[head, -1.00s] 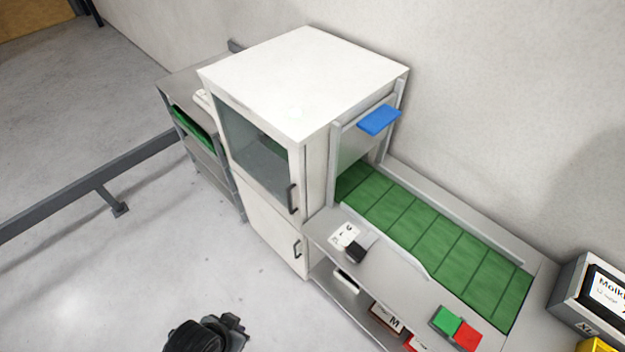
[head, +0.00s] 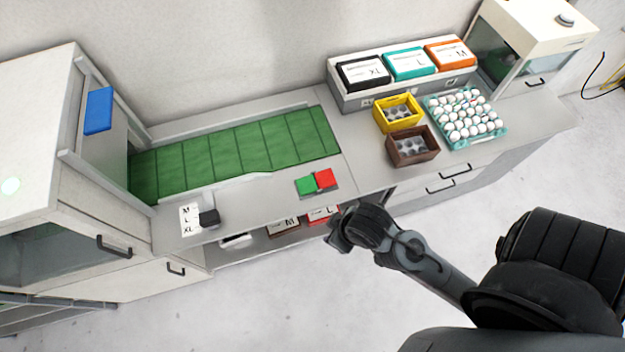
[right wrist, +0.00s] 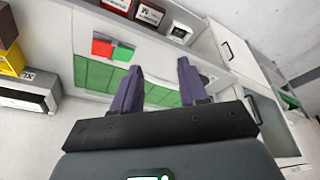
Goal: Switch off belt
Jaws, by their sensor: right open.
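The conveyor belt (head: 235,155) is a green segmented strip on the grey counter in the head view. Its control plate by the counter's front edge carries a green button (head: 306,186) and a red button (head: 325,179). The red button (right wrist: 103,47) and green button (right wrist: 123,54) also show in the right wrist view, beyond the fingers. My right gripper (head: 340,230) is just in front of the counter, below and slightly right of the buttons, apart from them. In the right wrist view its two fingers (right wrist: 158,75) are spread and empty. My left gripper is out of view.
A white cabinet with a blue flap (head: 98,110) stands at the belt's left end. Yellow (head: 398,114) and brown (head: 412,147) crates and an egg tray (head: 435,113) stand to the right. A size-label board and black block (head: 209,218) sit on the counter's left.

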